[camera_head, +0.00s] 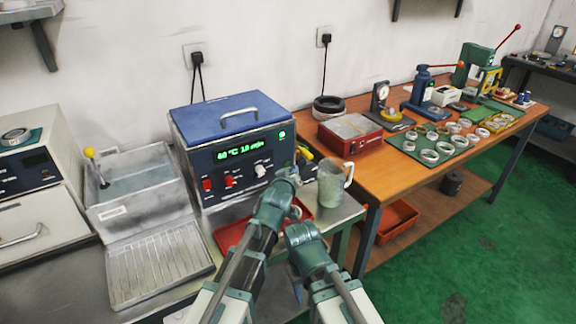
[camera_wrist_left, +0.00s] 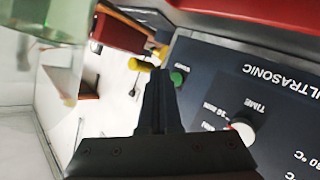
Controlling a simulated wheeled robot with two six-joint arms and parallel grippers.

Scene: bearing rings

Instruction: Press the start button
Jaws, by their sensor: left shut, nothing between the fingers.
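The ultrasonic cleaner (camera_head: 236,158) has a blue lid and a dark front panel with a lit green display. In the left wrist view, a round green button (camera_wrist_left: 178,77) with a small label, too blurred to read, sits on the panel (camera_wrist_left: 220,75). My left gripper (camera_head: 292,171) is at the right side of the panel and covers that area in the head view. In the left wrist view its fingers (camera_wrist_left: 161,62) are shut and empty, just beside the green button. Contact cannot be told. My right arm shows in the head view, but its fingers do not.
A yellow handle (camera_wrist_left: 140,65) lies near the fingertips. A red tray (camera_head: 228,237) is below the panel. A wooden bench (camera_head: 385,182) stands at the right.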

